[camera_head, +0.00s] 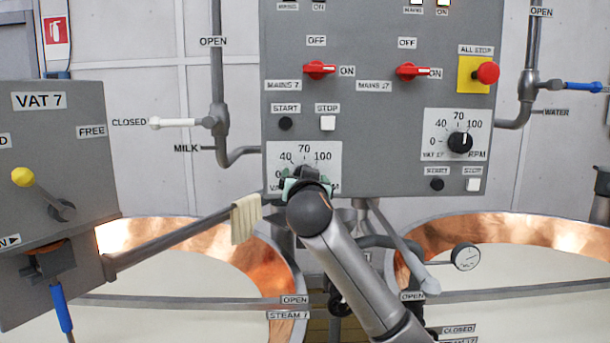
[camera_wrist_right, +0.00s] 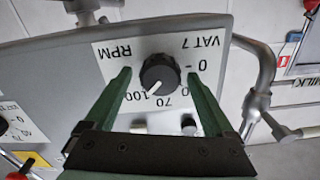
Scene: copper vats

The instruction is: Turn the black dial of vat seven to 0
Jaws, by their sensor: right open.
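The black dial of vat seven (camera_wrist_right: 160,72) sits on a white scale plate (camera_wrist_right: 112,62) marked VAT 7 and RPM, seen upside down in the right wrist view. Its white pointer line points toward the 100 mark; the 0 mark is on the right there. My right gripper (camera_wrist_right: 159,76) is open, with one green finger on each side of the dial and gaps between. In the head view my right gripper (camera_head: 306,184) covers most of the dial and the lower part of its scale plate (camera_head: 332,152). My left gripper is not in view.
The grey control panel (camera_head: 375,120) also carries the vat 17 dial (camera_head: 460,142), red mains switches (camera_head: 319,70) and a red all-stop button (camera_head: 487,73). START (camera_head: 285,124) and STOP (camera_head: 328,123) buttons sit just above the scale plate. A cloth (camera_head: 245,218) hangs left of my gripper.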

